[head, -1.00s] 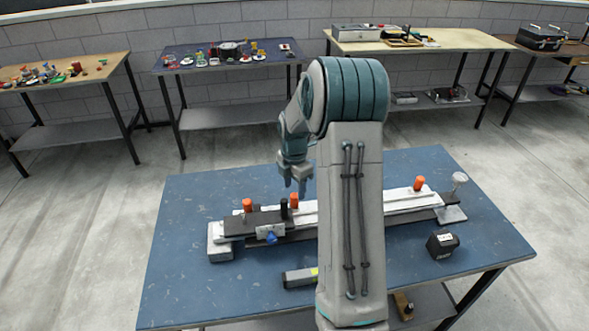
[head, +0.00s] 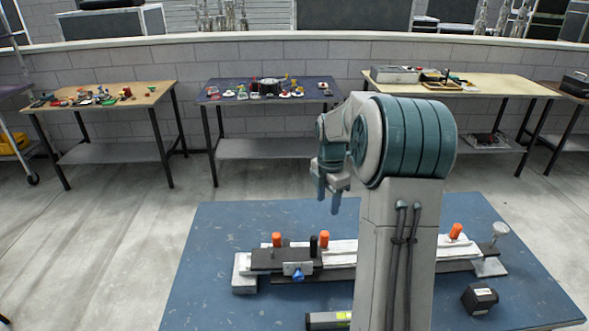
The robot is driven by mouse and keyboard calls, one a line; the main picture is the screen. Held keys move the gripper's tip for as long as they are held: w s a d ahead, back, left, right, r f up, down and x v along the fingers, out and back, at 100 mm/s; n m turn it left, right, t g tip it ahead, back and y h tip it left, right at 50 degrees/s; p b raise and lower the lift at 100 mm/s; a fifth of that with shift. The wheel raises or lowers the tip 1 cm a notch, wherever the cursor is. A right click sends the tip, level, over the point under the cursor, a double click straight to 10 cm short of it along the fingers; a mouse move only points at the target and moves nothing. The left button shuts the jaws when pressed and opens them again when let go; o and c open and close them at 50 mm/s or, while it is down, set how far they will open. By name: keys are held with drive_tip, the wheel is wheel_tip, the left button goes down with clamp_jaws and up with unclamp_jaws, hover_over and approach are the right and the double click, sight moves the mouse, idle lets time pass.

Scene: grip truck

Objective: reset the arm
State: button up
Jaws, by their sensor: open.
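My gripper (head: 335,199) is in the head view, above the blue table. It points down, open and empty, apart from everything. Below it on the blue table (head: 215,270) lies a long black and white rail assembly (head: 340,256) with several knobs. The orange knobs (head: 277,240) stand upright on it, with a black knob (head: 313,246) between two of them. A blue knob (head: 298,275) is on its front. My upright arm hides part of the rail.
A black box (head: 480,298) sits at the right of the blue table. A grey bar with a yellow-green mark (head: 325,320) lies in front, partly hidden. Three cluttered tables, wooden (head: 130,101), purple (head: 215,98) and cream (head: 500,85), stand along the wall. The floor between is clear.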

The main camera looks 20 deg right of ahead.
drive_tip(key=s+a+r+m+t, duration=0.1)
drive_tip(key=s+a+r+m, duration=0.6)
drive_tip(key=s+a+m, duration=0.4)
drive_tip(key=s+a+m+t, duration=0.1)
drive_tip(key=s+a+m, duration=0.1)
drive_tip(key=s+m, duration=0.2)
drive_tip(key=s+a+m+t, duration=0.1)
drive_tip(key=s+a+m, duration=0.2)
drive_tip(key=s, duration=0.8)
drive_tip(key=shift+f+m, duration=0.45)
drive_tip(key=shift+m, duration=0.55)
drive_tip(key=shift+d, duration=0.1)
